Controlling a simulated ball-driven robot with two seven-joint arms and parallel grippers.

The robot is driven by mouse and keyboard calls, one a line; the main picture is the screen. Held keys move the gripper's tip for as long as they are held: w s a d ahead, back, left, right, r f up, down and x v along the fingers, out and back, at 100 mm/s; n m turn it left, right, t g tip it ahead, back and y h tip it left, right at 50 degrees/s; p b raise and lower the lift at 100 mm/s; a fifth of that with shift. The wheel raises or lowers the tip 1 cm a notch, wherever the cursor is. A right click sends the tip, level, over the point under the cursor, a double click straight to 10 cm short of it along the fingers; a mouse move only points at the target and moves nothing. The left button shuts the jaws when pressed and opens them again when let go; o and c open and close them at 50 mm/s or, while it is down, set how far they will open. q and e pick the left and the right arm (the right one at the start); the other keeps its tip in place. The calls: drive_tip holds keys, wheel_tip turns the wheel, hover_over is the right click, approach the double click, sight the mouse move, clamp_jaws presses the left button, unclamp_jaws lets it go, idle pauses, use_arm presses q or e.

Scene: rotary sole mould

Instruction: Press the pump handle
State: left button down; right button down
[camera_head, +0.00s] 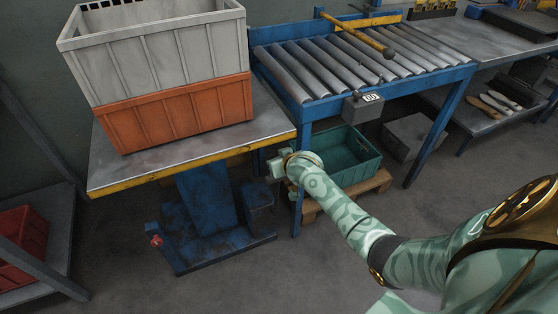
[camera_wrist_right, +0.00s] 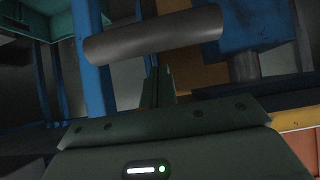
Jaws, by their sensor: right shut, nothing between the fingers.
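My right gripper (camera_head: 274,166) is beside the right corner of the lift table (camera_head: 190,163). In the right wrist view its fingers (camera_wrist_right: 160,88) are shut with nothing between them. A dark grey cylindrical bar (camera_wrist_right: 150,36), which looks like the pump handle's grip, lies across that view just past the fingertips. The fingertips end at its lower edge; I cannot tell whether they touch it. In the head view I cannot make out the bar near the gripper. The lift's blue base (camera_head: 205,245) stands on the floor below. My left gripper is not in view.
A grey crate (camera_head: 160,50) sits on an orange crate (camera_head: 178,113) on the lift table. A blue-framed roller conveyor (camera_head: 350,62) adjoins it at right. A green crate (camera_head: 345,160) on a pallet is behind my forearm. Open floor lies in front.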

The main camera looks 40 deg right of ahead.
drive_tip(key=shift+s+a+f, duration=0.1)
drive_tip(key=shift+s+f, duration=0.05)
drive_tip(key=shift+s, duration=0.35)
drive_tip(key=shift+s+a+f, duration=0.1)
drive_tip(key=shift+s+f, duration=0.05)
drive_tip(key=shift+s, duration=0.35)
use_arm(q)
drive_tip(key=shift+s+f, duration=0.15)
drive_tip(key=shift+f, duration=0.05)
use_arm(e)
drive_tip(key=shift+s+f, duration=0.1)
drive_tip(key=shift+s, duration=0.05)
drive_tip(key=shift+s, duration=0.1)
